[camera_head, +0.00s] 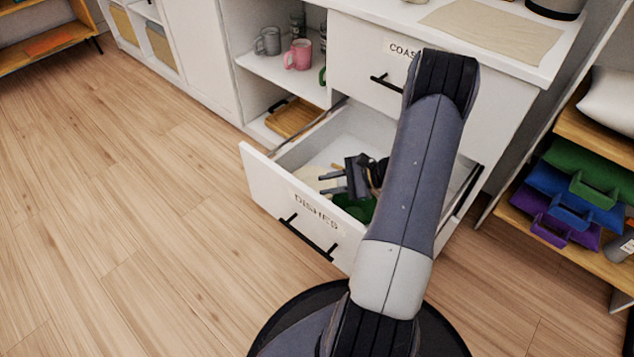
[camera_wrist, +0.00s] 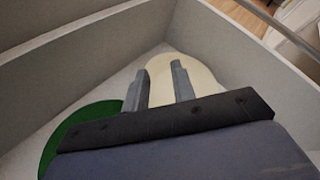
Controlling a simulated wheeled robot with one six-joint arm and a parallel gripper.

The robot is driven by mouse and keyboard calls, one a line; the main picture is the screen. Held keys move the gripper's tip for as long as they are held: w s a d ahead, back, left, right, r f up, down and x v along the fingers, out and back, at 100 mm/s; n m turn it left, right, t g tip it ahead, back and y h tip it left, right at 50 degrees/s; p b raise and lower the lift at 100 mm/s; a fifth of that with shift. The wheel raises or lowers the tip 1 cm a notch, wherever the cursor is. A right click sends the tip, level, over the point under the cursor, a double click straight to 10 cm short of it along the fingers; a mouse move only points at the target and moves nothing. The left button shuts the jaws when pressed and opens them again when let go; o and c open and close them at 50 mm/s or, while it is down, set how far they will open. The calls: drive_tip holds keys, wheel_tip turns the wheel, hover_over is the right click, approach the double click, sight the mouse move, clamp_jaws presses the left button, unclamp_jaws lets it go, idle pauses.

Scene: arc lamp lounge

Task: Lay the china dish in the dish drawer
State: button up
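The drawer labelled DISHES (camera_head: 262,195) is pulled open below the counter. My gripper (camera_head: 322,184) is inside it, low down, with its two fingers apart and pointing left. A cream dish (camera_wrist: 192,68) lies on the drawer floor near the far corner in the wrist view. The fingers show in front of its near part, and I cannot tell whether they touch it. A green round dish (camera_wrist: 75,128) lies beside it, partly hidden by my gripper; it also shows in the head view (camera_head: 352,208). Which of them is the china dish is not marked.
A closed drawer marked COAS… (camera_head: 362,62) is above the open one. Shelves at left hold a pink mug (camera_head: 298,55), a grey mug (camera_head: 268,41) and a wooden tray (camera_head: 292,117). Floor at left is clear.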

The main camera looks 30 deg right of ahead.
drive_tip(key=p+v, duration=0.2)
drive_tip(key=v, duration=0.6)
idle(0.9)
